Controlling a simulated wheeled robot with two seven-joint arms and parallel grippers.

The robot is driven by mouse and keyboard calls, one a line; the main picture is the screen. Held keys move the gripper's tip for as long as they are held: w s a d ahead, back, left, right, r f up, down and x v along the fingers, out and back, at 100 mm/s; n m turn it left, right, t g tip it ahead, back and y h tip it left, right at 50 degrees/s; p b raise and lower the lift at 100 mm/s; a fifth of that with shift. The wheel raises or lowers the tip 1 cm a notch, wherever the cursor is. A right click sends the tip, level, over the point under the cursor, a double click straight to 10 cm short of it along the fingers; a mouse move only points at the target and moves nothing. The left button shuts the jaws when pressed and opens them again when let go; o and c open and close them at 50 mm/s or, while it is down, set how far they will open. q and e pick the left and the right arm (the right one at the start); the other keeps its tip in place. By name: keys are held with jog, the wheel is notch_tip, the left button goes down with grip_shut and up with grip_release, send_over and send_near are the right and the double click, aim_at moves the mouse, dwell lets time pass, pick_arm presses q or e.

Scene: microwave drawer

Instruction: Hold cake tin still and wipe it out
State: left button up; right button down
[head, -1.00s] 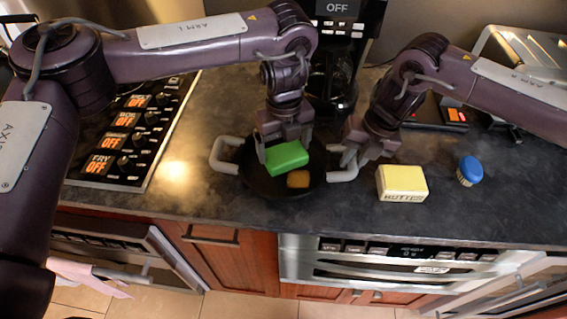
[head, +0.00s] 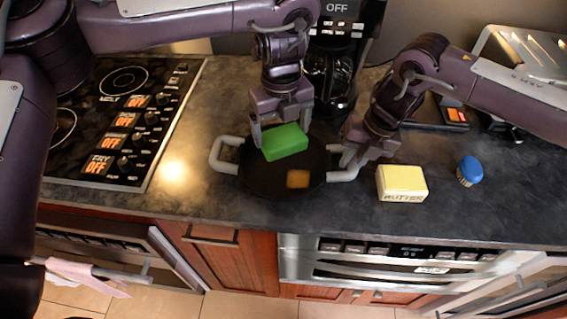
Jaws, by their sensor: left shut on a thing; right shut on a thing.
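The cake tin (head: 255,185) is a round, dark pan with two pale grey side handles, on the counter near its front edge. A brown-orange square patch (head: 298,179) shows inside it, towards the front right. My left gripper (head: 281,137) is shut on a green block-shaped sponge (head: 285,142) over the back part of the tin. Whether the sponge touches the tin's floor I cannot tell. My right gripper (head: 350,160) is shut on the tin's right handle (head: 343,175).
A yellow butter block (head: 402,184) and a blue-capped jar (head: 469,171) stand on the counter to the right. A coffee maker (head: 333,75) is behind the tin. A stove (head: 120,120) lies to the left. The counter (head: 190,150) between stove and tin is clear.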

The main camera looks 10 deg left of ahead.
pick_arm(q)
jog(key=a, duration=0.8)
jog(key=shift+a, duration=0.25)
jog(key=shift+d, duration=0.15)
jog(key=shift+s+d, duration=1.1)
jog(key=shift+d, duration=4.85)
jog(key=shift+f, duration=2.6)
jog(key=shift+s+f, duration=0.1)
jog(key=shift+s, duration=0.05)
